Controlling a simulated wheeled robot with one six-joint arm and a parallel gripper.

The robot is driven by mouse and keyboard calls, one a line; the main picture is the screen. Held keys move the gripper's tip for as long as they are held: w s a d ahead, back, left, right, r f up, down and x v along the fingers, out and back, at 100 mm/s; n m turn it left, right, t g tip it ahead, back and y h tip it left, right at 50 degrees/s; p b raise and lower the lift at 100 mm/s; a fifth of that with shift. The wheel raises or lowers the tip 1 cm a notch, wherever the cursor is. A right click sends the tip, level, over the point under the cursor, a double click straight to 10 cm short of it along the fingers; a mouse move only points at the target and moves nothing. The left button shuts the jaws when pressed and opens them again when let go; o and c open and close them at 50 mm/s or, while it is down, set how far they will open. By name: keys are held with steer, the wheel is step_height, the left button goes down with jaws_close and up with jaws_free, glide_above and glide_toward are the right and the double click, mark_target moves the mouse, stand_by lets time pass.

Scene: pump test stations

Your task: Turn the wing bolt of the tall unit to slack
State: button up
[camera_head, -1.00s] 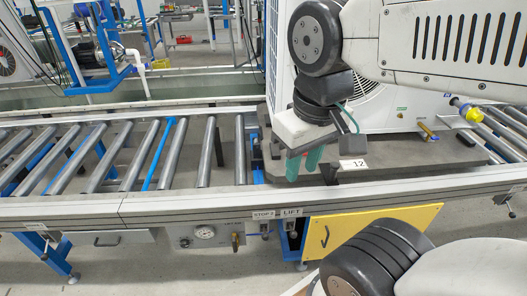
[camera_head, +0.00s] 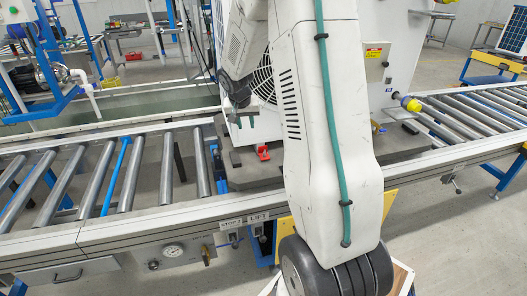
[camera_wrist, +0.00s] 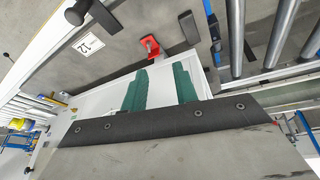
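The tall unit (camera_head: 395,50), a white cabinet with a fan grille, stands on a grey pallet board (camera_head: 255,180) on the roller line. My arm hides much of it in the head view. A small red part (camera_head: 263,152) is on the board at its near side; it also shows in the wrist view (camera_wrist: 150,47). I cannot tell whether it is the wing bolt. My gripper (camera_wrist: 160,85) has two teal fingers, apart and with nothing seen between them. In the head view it is small and partly hidden, above the board and left of the red part.
Conveyor rollers (camera_head: 110,170) run left and more run right (camera_head: 470,110). A yellow knob with a blue-grey collar (camera_head: 410,103) sticks out right of the unit. In the wrist view a label reading 12 (camera_wrist: 86,44) lies on the board near a dark block (camera_wrist: 189,27).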

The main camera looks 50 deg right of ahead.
mark_target(264, 153)
steer(key=w+d+f, duration=0.1)
steer(key=d+f, duration=0.3)
steer(key=f, duration=0.3)
steer(key=w+d+f+m, duration=0.1)
steer(key=d+f, duration=0.4)
steer(key=f, duration=0.2)
steer(key=w+d+f+m, duration=0.1)
steer(key=d+f, duration=0.3)
steer(key=f, duration=0.3)
steer(key=shift+w+d+f, duration=0.2)
steer(key=shift+w+d, duration=0.1)
jaws_close()
